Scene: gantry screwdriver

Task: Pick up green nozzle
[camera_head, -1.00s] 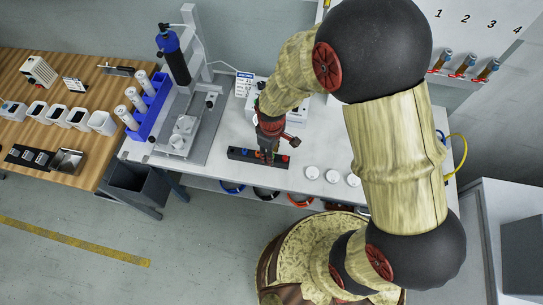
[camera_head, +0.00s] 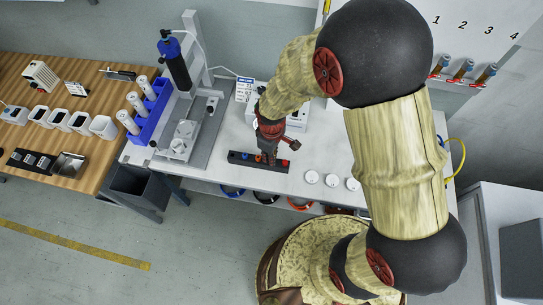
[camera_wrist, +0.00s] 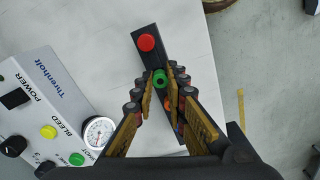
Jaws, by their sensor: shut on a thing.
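The green nozzle (camera_wrist: 160,77) shows in the wrist view as a round green ring, between the tips of my gripper (camera_wrist: 164,74). My gripper is shut on it, one finger on each side. The nozzle is at the dark narrow block (camera_wrist: 152,60); I cannot tell whether it is lifted clear. In the head view my gripper (camera_head: 269,158) points down at the dark block (camera_head: 240,160) on the white table, and hides the green nozzle there.
On the block, a red nozzle (camera_wrist: 146,42) and an orange nozzle (camera_wrist: 168,103) flank the green one. A white control box (camera_wrist: 45,115) with a gauge (camera_wrist: 98,132) stands close by. Several white round pieces (camera_head: 312,177) lie to the right on the table.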

